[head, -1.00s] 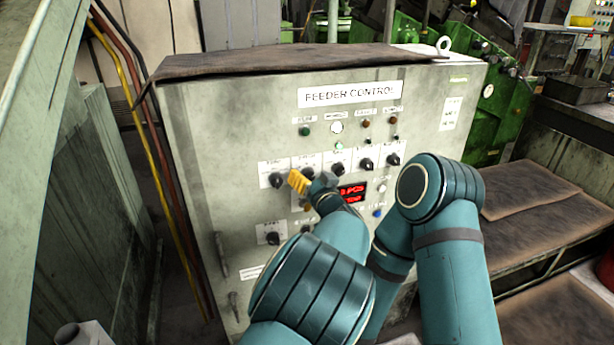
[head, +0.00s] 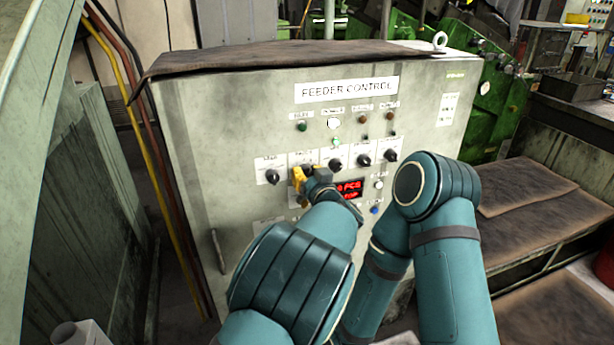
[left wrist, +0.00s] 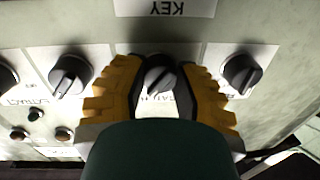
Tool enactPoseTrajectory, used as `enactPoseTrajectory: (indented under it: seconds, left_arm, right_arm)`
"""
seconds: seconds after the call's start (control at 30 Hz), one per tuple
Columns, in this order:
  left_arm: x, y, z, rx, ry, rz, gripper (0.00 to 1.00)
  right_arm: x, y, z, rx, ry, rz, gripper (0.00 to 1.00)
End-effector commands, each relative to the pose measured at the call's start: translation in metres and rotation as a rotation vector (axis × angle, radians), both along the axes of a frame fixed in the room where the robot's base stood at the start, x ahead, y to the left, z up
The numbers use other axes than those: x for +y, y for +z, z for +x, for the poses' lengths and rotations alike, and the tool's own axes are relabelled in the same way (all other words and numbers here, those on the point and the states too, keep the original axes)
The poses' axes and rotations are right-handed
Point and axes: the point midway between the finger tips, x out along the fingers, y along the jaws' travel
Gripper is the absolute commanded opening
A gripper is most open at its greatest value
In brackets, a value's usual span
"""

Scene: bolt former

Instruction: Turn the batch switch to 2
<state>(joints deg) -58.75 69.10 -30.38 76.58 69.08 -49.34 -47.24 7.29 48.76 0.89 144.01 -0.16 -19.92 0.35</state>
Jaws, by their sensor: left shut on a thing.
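The batch switch (left wrist: 160,76) is a black round knob with a raised grip, in the middle of the left wrist view. Its label below is partly covered by my gripper. The yellow fingers of my left gripper (left wrist: 158,88) stand on both sides of the knob and are shut on it. The knob's grip is tilted; I cannot read which number it points to. In the head view my left gripper (head: 306,178) is at the second knob of the upper row and hides most of it. My right gripper is out of view.
The feeder control panel (head: 215,140) carries neighbouring black knobs, one to the left (head: 272,177) and others to the right (head: 335,166). A red display (head: 349,188) sits just right of the gripper. Lamps (head: 334,123) are above. A brown mat covers the top.

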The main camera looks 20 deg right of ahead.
Motion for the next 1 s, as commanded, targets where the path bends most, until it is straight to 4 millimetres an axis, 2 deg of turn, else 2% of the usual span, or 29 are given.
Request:
enactPoseTrajectory:
  seconds: [1.0]
  left_arm:
    - [0.0, 0.0, 0.001, -0.032, -0.001, -0.954, 0.0]
  right_arm:
    - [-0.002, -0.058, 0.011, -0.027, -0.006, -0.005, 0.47]
